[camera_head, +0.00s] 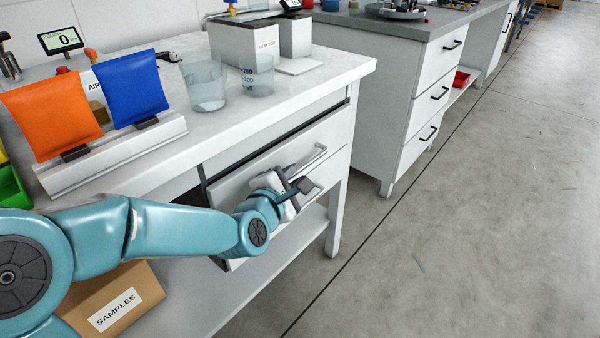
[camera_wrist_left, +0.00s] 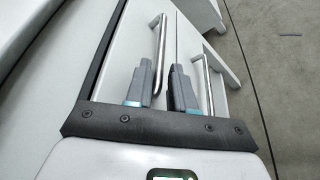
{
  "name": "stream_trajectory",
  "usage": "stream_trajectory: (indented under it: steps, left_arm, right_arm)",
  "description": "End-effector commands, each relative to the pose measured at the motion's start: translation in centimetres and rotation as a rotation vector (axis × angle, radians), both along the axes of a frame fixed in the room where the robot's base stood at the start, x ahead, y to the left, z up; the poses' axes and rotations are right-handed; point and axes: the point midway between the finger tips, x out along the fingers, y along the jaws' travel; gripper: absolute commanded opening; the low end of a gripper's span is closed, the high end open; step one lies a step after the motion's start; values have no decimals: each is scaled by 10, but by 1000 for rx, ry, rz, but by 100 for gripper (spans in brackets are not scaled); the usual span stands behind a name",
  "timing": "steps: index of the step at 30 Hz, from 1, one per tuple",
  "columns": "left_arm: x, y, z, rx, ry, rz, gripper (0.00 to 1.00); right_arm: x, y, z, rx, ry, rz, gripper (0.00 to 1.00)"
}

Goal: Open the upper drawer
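The upper drawer (camera_head: 240,180) is a white front under the white workbench top, with a dark gap along its top edge; it looks shut or nearly so. Its metal bar handle (camera_head: 310,160) shows at the front, and also in the left wrist view (camera_wrist_left: 161,40). My left gripper (camera_head: 304,186) is at the drawer front, over the near end of this handle. In the left wrist view its two fingers (camera_wrist_left: 160,80) are apart, and the upper handle appears to run between them; contact cannot be told. The right gripper is not in view.
A second bar handle (camera_wrist_left: 207,80) lies just below. The workbench top (camera_head: 330,75) carries beakers (camera_head: 205,88) and orange and blue pouches (camera_head: 137,90). A SAMPLES box (camera_head: 145,285) is beneath my arm. A grey-topped drawer cabinet (camera_head: 400,60) stands beyond; the floor (camera_head: 480,220) at right is clear.

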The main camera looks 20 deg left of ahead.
Motion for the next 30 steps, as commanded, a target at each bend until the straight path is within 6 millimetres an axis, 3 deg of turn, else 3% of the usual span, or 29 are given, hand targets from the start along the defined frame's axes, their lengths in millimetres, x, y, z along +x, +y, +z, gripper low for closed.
stream_trajectory:
  steps: [3, 9, 18, 21, 30]
  left_arm:
    - [23, 0, -7, 0, 0, 0, 23]
    - [43, 0, -10, 1, 1, -1, 23]
    - [47, 0, -9, 1, 1, -1, 23]
    - [47, 0, -9, 1, 1, -1, 0]
    - [48, -2, -9, 1, 0, -2, 0]
  right_arm:
    - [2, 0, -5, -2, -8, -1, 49]
    - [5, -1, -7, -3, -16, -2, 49]
    - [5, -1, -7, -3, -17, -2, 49]
    - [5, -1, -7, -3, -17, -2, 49]
    - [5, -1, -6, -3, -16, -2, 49]
